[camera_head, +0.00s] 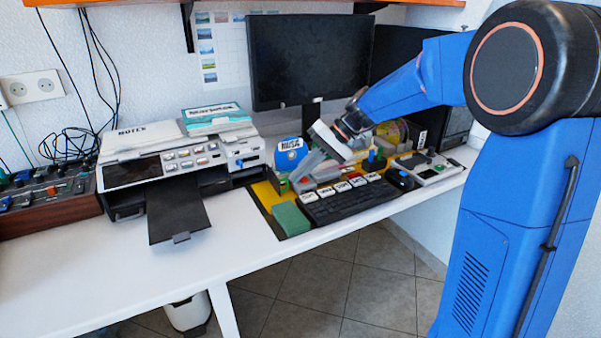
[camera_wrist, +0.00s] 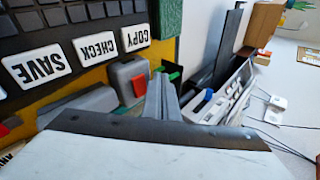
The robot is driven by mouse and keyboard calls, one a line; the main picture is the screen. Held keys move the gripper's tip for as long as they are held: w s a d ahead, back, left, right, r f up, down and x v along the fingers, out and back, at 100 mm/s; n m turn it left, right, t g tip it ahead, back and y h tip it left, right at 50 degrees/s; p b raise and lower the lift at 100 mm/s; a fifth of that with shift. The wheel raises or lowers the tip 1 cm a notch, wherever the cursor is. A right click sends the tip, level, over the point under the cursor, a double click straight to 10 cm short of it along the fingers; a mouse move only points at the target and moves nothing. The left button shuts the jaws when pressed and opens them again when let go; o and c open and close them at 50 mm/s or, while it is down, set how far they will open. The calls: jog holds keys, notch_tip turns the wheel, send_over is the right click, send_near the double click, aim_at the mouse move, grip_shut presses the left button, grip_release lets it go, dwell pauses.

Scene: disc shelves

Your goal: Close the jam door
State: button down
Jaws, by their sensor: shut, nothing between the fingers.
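A white and black printer (camera_head: 180,155) stands on the desk at left centre in the head view, its dark paper tray out in front. At its right end is a white side section (camera_head: 243,152) with small blue parts, which also shows in the wrist view (camera_wrist: 236,88). I cannot clearly tell the jam door or its angle. My gripper (camera_head: 303,172) is right of the printer, above the yellow-edged keyboard mat, apart from the printer. In the wrist view its grey fingers (camera_wrist: 163,100) are together and empty.
A black keyboard (camera_head: 347,202) with white labelled keys and a green block (camera_head: 290,219) lie in front of my gripper. A monitor (camera_head: 310,60) stands behind. A disc marked MUSIC (camera_head: 291,154) stands close by. The desk's front left is clear.

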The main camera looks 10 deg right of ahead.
aim_at(278, 182)
jog(key=shift+s+a, duration=0.1)
jog(key=shift+s, duration=0.05)
jog(key=shift+s+a+m, duration=0.15)
jog(key=shift+a+m, duration=0.05)
jog(key=shift+m, duration=0.1)
jog(key=shift+s+t, duration=0.1)
jog(key=shift+t, duration=0.2)
jog(key=shift+s+a+m+t, duration=0.7)
jog(key=shift+a+m, duration=0.15)
jog(key=shift+m, duration=0.15)
jog(key=a+m+t, duration=0.1)
jog(key=s+a+m+t+h, duration=0.1)
jog(key=m, duration=0.1)
jog(key=a+m+t, duration=0.1)
jog(key=a, duration=0.1)
jog(key=shift+s+a, duration=0.1)
jog(key=shift+s, duration=0.25)
jog(key=shift+a+m+t+h, duration=1)
jog(key=shift+a+m+t, duration=0.1)
jog(key=shift+a+m, duration=0.55)
jog(key=shift+w+a, duration=0.2)
jog(key=shift+a, duration=0.65)
jog(key=shift+w+a, duration=0.2)
jog(key=shift+a, duration=0.65)
jog(key=shift+w+a, duration=0.5)
jog(key=shift+a, duration=0.3)
jog(key=shift+w+a, duration=0.5)
jog(key=shift+a, duration=0.3)
